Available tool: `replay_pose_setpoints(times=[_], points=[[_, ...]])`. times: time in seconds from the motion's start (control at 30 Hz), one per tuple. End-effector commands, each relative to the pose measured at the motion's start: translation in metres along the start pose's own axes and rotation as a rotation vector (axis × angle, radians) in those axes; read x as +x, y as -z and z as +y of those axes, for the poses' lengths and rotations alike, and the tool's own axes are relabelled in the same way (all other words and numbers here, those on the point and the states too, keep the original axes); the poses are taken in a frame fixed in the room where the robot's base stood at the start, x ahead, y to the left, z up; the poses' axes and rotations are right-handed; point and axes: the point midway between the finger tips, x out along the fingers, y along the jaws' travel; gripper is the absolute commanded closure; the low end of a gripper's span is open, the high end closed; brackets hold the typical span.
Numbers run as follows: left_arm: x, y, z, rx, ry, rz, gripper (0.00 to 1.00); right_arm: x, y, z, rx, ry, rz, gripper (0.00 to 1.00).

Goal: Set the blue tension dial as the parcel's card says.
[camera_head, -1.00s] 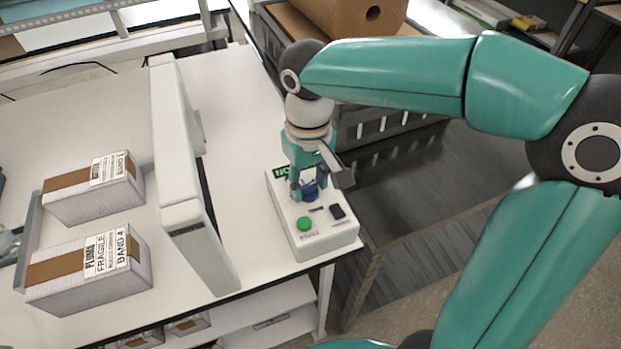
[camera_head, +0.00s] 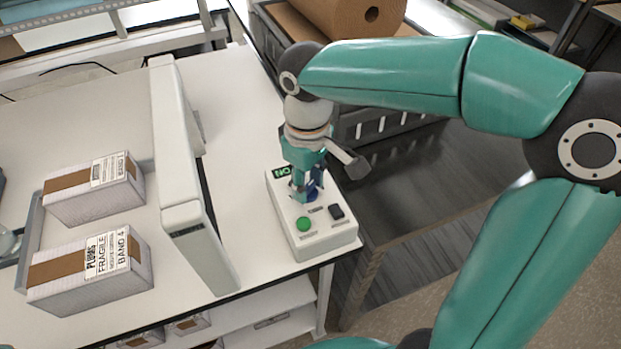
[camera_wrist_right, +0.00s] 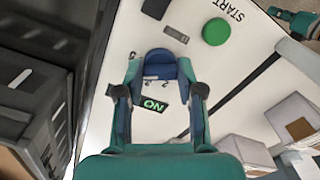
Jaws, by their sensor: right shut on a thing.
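The blue tension dial (camera_wrist_right: 161,66) sits on the white control box (camera_head: 330,240), with small numbers beside it. My right gripper (camera_wrist_right: 160,92) points down over the box, its fingers on both sides of the dial and shut on it. In the head view the right gripper (camera_head: 307,190) mostly hides the dial. Its exact setting is not readable. The near parcel (camera_head: 90,285) has a card (camera_head: 107,254) reading FRAGILE and BAND 4. The far parcel (camera_head: 95,195) also has a card, too small to read surely. Part of my left arm may show at the left edge; its jaws are unclear.
The box has a green START button (camera_head: 303,224), a dark switch (camera_head: 336,212) and a lit green display (camera_head: 282,172). A tall white machine frame (camera_head: 180,170) stands between box and parcels. A brown paper roll (camera_head: 350,15) lies behind. The box is near the table's right edge.

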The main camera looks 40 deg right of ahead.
Motion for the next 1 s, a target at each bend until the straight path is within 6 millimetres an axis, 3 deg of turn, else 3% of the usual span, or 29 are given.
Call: replay_pose_setpoints(times=[1.0], points=[[-0.015, 0.000, 0.005, 0.000, 0.000, 0.000, 1.00, -0.001, 0.000, 0.001, -0.906, 0.000, 0.005, 0.97]])
